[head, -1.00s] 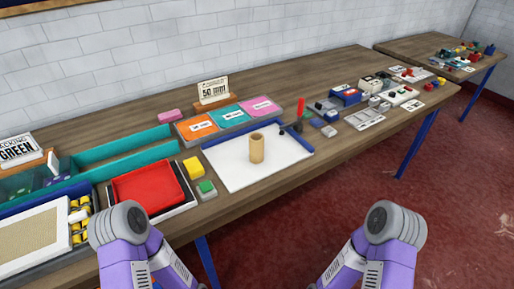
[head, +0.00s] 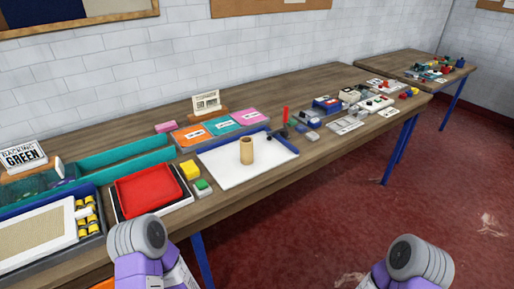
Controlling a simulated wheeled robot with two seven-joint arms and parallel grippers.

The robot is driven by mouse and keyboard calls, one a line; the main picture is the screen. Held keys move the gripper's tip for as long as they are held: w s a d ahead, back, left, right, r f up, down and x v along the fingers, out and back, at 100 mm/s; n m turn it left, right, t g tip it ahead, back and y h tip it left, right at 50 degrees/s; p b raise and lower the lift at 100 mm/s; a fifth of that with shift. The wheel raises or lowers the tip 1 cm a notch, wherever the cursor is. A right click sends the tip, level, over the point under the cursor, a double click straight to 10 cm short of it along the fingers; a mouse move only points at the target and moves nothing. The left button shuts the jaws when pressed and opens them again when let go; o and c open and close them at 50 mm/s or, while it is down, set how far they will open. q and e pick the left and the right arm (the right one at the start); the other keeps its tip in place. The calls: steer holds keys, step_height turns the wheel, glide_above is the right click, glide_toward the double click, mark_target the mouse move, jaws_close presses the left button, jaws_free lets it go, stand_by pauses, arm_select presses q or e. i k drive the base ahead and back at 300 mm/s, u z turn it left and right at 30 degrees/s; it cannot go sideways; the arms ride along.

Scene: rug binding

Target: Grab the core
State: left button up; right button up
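The core is a tan cardboard tube (head: 247,151) standing upright on a white board (head: 225,168) with a blue back edge, near the middle of the table. Both of my arms come in from the bottom of the head view, the left at the lower left and the right at the lower right. Neither gripper's fingers show in the frame. Nothing of mine touches the core.
A red tray (head: 150,192), a yellow block (head: 190,170) and a green-topped block (head: 202,187) lie left of the board. Red floor (head: 310,235) is open in front.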

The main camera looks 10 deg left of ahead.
mark_target(247, 151)
steer(key=i, duration=0.5)
steer(key=u, duration=0.75)
